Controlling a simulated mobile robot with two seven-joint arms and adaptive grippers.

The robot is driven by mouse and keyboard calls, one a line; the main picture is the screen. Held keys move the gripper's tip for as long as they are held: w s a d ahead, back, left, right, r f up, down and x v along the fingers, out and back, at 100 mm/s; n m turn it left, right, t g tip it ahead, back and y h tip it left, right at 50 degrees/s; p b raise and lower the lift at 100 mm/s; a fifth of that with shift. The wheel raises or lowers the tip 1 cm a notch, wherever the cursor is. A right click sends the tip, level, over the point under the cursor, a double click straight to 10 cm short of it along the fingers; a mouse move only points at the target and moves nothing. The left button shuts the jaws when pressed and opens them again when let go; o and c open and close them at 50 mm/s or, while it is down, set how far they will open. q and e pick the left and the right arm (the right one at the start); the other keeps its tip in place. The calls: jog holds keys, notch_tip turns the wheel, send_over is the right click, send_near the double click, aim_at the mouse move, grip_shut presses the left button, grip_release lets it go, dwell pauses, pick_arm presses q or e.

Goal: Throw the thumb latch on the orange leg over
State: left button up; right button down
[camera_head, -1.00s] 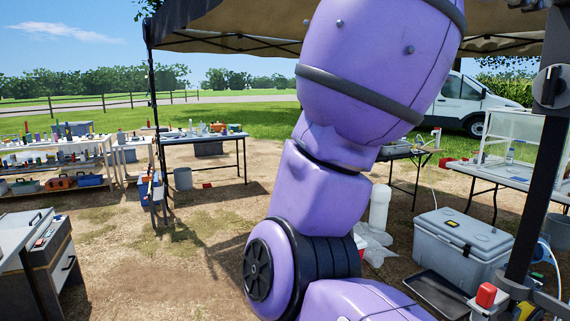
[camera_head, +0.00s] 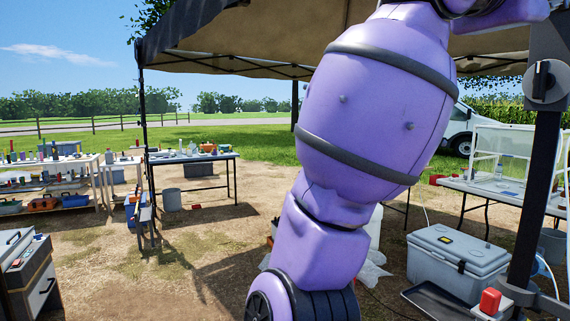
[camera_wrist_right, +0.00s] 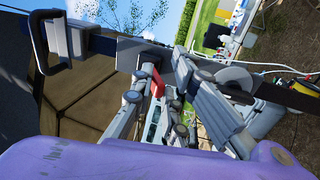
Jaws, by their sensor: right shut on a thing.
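A dark upright canopy leg (camera_head: 540,180) stands at the right of the head view. It carries a grey plate with a black knob (camera_head: 543,80) high up and a red block (camera_head: 490,301) on a pale bracket low down. In the right wrist view a dark bar (camera_wrist_right: 105,44) crosses the picture, and a small red tab (camera_wrist_right: 157,83) shows between my fingers. My right gripper (camera_wrist_right: 165,78) is shut on what looks like this red tab; the exact contact is partly hidden. No clearly orange leg shows. My left gripper is not in view.
My purple arm blocks the middle of the head view. A grey cooler (camera_head: 458,252) and dark tray (camera_head: 440,300) lie beside the leg. A folding table (camera_head: 485,188) stands behind. Further tables and shelves are at the left, with open ground between.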

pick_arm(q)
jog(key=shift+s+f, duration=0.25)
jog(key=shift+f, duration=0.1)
pick_arm(e)
jog(key=shift+d+f, duration=0.2)
jog(key=shift+f, duration=0.2)
